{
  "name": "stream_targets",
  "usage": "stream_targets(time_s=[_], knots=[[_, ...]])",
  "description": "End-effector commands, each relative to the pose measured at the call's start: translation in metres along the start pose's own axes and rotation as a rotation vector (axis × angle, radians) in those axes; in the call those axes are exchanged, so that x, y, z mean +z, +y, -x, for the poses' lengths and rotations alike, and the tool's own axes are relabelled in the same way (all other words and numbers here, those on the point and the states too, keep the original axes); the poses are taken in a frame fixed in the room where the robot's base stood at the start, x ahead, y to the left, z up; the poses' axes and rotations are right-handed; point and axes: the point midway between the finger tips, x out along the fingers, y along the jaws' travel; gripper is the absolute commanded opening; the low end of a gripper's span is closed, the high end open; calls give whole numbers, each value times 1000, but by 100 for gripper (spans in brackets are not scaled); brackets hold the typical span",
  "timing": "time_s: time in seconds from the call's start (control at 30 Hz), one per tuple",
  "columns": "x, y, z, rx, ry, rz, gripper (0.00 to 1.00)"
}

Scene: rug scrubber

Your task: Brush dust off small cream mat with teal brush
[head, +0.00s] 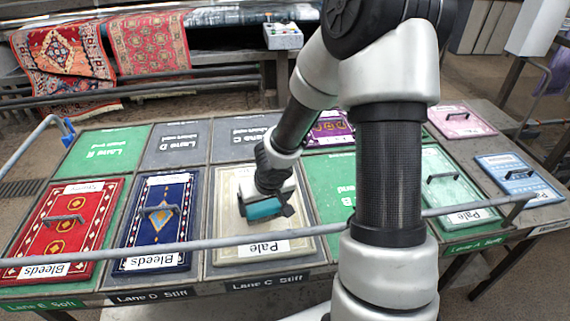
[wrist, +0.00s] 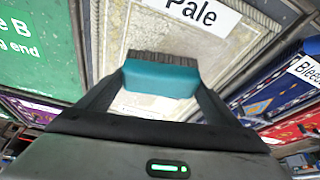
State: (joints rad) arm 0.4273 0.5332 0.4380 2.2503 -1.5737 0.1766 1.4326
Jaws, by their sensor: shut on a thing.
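The small cream mat (head: 228,215) lies in the Lane C bay, with a "Pale" label along its near edge; it also shows in the wrist view (wrist: 120,50). My gripper (head: 268,200) is over the mat's middle right, shut on the teal brush (wrist: 160,80). The brush's teal body also shows in the head view (head: 264,209). Its dark bristles point towards the labelled side in the wrist view. I cannot tell whether they touch the mat. Pale speckled patches show on the mat in the wrist view. My arm and gripper hide part of the mat.
A blue mat (head: 157,215) and a red mat (head: 68,225) with handles lie to the left. Green (head: 446,185), pink (head: 462,121) and light blue (head: 517,175) mats lie to the right. A metal rail (head: 190,245) runs across the front. A control box (head: 283,37) stands behind.

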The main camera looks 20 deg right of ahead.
Motion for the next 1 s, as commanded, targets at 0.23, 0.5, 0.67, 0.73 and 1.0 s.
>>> stream_targets(time_s=[0.23,0.5,0.67,0.73,1.0], knots=[[-12,1,-2,9,2,-22,57],[-43,9,-5,53,4,-129,57],[-74,32,-12,149,1,-358,57],[-86,43,-16,198,0,-478,57],[-124,92,-32,450,-1,-1087,57]])
